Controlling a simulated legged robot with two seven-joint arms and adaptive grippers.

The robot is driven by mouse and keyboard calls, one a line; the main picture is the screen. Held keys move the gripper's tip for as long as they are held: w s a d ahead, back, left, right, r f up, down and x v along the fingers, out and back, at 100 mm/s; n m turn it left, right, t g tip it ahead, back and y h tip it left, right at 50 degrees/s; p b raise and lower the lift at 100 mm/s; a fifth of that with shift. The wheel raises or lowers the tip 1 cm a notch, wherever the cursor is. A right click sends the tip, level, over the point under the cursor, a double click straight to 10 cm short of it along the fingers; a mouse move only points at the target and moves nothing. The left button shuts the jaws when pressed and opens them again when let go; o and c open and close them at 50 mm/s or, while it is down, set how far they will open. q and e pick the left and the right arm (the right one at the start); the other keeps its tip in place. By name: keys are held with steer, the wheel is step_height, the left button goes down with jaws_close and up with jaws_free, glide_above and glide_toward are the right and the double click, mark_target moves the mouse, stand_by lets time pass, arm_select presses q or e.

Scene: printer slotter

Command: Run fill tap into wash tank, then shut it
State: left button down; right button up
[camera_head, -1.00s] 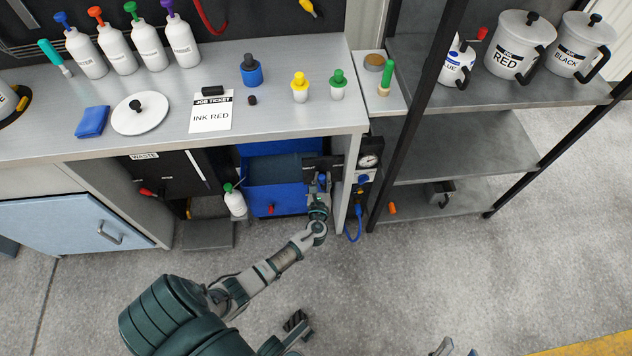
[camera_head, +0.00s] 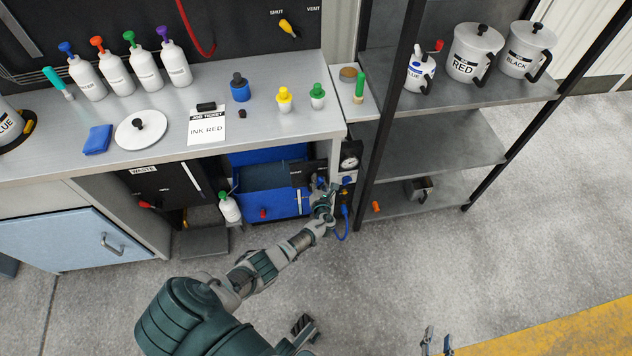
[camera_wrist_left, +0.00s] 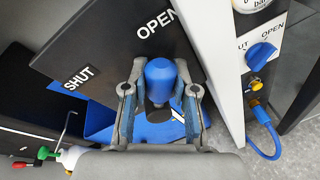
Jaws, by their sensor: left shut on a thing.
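The blue fill tap handle (camera_wrist_left: 160,78) is on a black panel (camera_head: 302,172) marked SHUT and OPEN; in the left wrist view it lies below the OPEN mark, with SHUT to the left. My left gripper (camera_head: 322,191) is shut on this handle; its fingers (camera_wrist_left: 160,98) sit on both sides of it. The blue wash tank (camera_head: 283,206) stands under the bench, left of the gripper. I cannot tell its water level or any flow. My right gripper (camera_head: 438,343) shows partly at the bottom edge, its tips apart and nothing seen between them.
A bench leg (camera_wrist_left: 222,70) stands close right of my left gripper. Beyond it are a gauge (camera_head: 349,160), a blue SHUT/OPEN knob (camera_wrist_left: 260,55) and a blue hose (camera_wrist_left: 263,140). A white bottle (camera_head: 230,209) stands left of the tank. The shelf rack (camera_head: 440,155) is right; the floor in front is clear.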

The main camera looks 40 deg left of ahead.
arm_select(q)
steer(key=shift+w+d+f, duration=0.1)
steer(key=shift+d+f, duration=0.05)
steer(key=shift+d, duration=0.05)
arm_select(e)
steer(key=shift+d+f, duration=0.35)
steer(key=shift+f, duration=0.05)
steer(key=shift+s+a+r, duration=0.1)
steer(key=shift+a, duration=0.05)
arm_select(q)
steer(key=c, duration=0.9)
jaws_free()
steer(key=shift+f, duration=0.1)
steer(key=v, duration=1.1)
steer(key=shift+s+d, duration=0.25)
steer(key=shift+d, duration=0.1)
